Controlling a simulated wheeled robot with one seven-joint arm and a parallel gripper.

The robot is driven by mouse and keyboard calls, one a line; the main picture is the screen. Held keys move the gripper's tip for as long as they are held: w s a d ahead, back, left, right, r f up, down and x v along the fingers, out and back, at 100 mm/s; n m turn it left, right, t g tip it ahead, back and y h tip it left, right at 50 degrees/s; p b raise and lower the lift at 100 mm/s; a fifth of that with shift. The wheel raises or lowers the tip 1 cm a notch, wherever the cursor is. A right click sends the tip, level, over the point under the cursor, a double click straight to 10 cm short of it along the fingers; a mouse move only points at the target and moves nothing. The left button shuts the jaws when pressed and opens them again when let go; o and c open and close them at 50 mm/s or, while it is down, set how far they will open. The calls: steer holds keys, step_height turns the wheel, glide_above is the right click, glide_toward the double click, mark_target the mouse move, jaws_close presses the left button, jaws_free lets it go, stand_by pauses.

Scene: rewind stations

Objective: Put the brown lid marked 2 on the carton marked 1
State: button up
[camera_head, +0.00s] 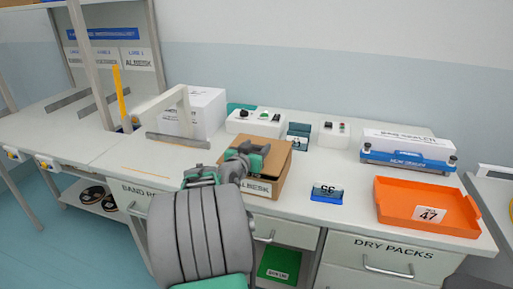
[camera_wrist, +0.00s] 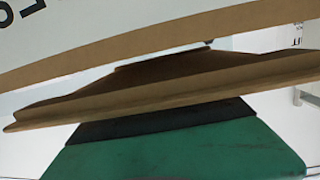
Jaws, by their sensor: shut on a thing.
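A brown carton (camera_head: 270,185) stands on the bench in the middle of the head view, with a white label on its front reading roughly "ALBESK". My gripper (camera_head: 248,153) is over the carton's left top part. In the wrist view a thin brown edge (camera_wrist: 150,90), which I take for the lid, lies against my green and black finger (camera_wrist: 170,135); the gripper is shut on it. Above it in that view is a white lettered surface with a brown border. I cannot tell whether the lid touches the carton. The marks 1 and 2 are not readable.
A white box (camera_head: 205,112) and a grey-white frame stand behind to the left. Control boxes (camera_head: 255,122) stand behind the carton. A blue card holder (camera_head: 327,194), an orange tray (camera_head: 425,205) and a blue-based sealer (camera_head: 408,150) are to the right.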

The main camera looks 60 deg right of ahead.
steer(key=shift+f+b, duration=1.05)
steer(key=shift+f, duration=0.1)
steer(key=o, duration=1.4)
steer(key=shift+o, duration=0.2)
steer(key=a, duration=0.2)
steer(key=a+r, duration=0.1)
steer(key=a, duration=0.4)
steer(key=shift+s+a+r, duration=0.15)
steer(key=shift+s+a, duration=0.15)
steer(key=shift+a, duration=0.05)
